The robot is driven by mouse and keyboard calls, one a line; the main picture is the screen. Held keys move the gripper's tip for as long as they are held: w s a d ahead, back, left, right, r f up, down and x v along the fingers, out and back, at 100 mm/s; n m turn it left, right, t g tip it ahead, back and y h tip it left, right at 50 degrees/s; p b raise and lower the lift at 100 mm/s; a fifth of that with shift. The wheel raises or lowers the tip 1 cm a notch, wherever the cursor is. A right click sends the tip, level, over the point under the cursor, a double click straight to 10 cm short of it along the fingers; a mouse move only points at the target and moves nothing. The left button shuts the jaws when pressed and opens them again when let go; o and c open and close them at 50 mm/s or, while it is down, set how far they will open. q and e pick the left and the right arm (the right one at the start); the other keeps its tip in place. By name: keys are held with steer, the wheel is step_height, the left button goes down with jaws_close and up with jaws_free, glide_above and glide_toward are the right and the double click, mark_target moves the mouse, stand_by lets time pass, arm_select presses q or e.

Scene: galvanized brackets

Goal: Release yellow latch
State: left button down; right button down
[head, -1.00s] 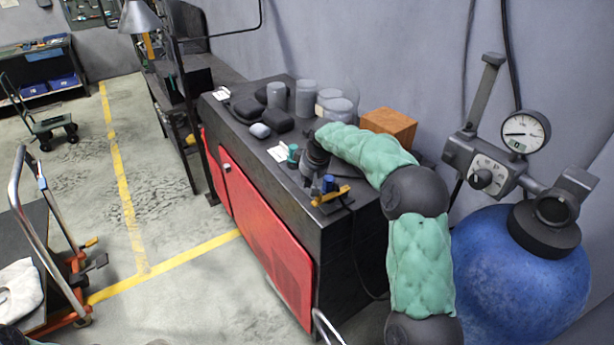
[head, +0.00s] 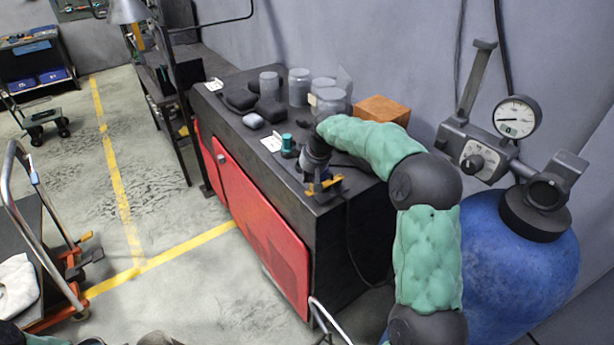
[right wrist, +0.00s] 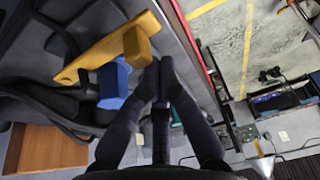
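The yellow latch (head: 326,187) sits near the front corner of the dark cabinet top, beside a blue part (head: 326,177). In the head view my right gripper (head: 309,182) points down right beside the latch and hides some of it. In the right wrist view the yellow latch (right wrist: 100,50) is a long bar with a raised block, left of the fingertips, and the blue block (right wrist: 113,84) lies below it. The right fingers (right wrist: 160,72) are brought together with nothing seen between their tips. They look apart from the latch.
The cabinet top (head: 240,118) holds a teal-capped piece (head: 288,146), dark pads (head: 270,110), grey cylinders (head: 299,88) and a wooden block (head: 383,110). A blue tank (head: 520,275) with a gauge (head: 517,117) stands at the right. A cart (head: 45,260) is at the left.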

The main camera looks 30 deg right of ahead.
steer(key=shift+s, duration=0.3)
steer(key=shift+s+d+n+y, duration=0.15)
steer(key=shift+s+n+y, duration=0.25)
steer(key=shift+s+n, duration=0.8)
steer(key=s+n, duration=0.1)
steer(key=s+d+n, duration=0.1)
steer(key=s+n+y+b, duration=0.1)
steer(key=s, duration=0.1)
steer(key=shift+s+d+g, duration=0.1)
steer(key=shift+d+g, duration=0.25)
steer(key=shift+g, duration=0.05)
steer(key=shift+w, duration=0.25)
steer(key=shift+w+p, duration=0.35)
steer(key=shift+w, duration=0.25)
